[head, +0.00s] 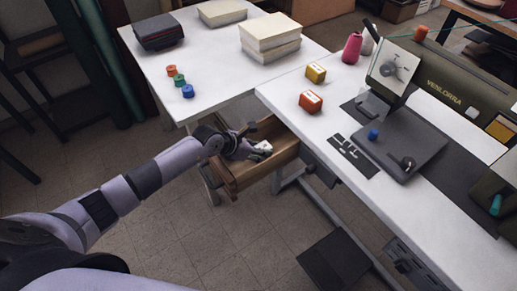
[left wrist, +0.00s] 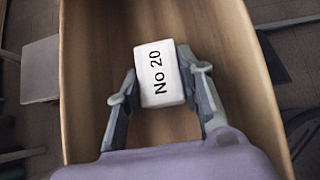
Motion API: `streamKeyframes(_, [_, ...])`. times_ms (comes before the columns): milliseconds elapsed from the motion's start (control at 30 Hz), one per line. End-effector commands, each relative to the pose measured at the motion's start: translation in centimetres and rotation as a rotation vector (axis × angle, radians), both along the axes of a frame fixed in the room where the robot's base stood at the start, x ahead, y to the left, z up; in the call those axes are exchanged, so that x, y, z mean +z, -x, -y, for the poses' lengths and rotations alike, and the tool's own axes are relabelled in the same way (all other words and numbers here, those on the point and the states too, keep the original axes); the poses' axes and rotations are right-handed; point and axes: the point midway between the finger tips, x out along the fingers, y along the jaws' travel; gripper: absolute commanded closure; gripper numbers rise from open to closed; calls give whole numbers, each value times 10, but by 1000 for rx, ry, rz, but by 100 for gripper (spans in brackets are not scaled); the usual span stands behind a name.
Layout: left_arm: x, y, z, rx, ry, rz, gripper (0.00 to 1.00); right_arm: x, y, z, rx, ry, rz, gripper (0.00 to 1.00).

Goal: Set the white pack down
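The white pack (left wrist: 162,74), marked "No 20", is between the fingers of my left gripper (left wrist: 157,66) in the left wrist view. A finger lies against each side of it, and the gripper looks shut on it. In the head view the white pack (head: 262,148) shows small at the fingertips of my left gripper (head: 256,147), inside the open wooden drawer (head: 233,184). I cannot tell whether the pack touches the drawer floor. The drawer walls (left wrist: 82,80) run along both sides of the gripper. My right gripper is not in view.
The drawer sticks out beneath the white sewing table (head: 290,97), which carries a yellow pack (head: 316,73), an orange pack (head: 311,102) and a sewing machine (head: 440,85). Another white table (head: 205,70) behind holds spools (head: 180,82), dark folded cloth (head: 158,32) and pale stacks (head: 270,38).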

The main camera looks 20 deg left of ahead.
Motion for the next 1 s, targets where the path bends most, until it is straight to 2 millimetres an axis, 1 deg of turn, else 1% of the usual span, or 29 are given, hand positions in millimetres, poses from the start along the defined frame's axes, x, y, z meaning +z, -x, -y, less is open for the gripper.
streamKeyframes(33, [0, 0, 0, 0, -1, -1, 63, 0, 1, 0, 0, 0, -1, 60])
streamKeyframes(300, [0, 0, 0, 0, -1, -1, 46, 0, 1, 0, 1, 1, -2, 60])
streamKeyframes(600, [2, 0, 0, 0, -1, -1, 46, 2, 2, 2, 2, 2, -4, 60])
streamKeyframes(667, [6, 1, -1, 0, -1, -1, 46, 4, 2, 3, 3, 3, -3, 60])
streamKeyframes(767, [14, 8, -8, -1, -3, 0, 46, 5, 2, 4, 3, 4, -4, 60])
streamKeyframes(1000, [50, 38, -30, -2, -5, 0, 46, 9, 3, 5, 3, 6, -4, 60])
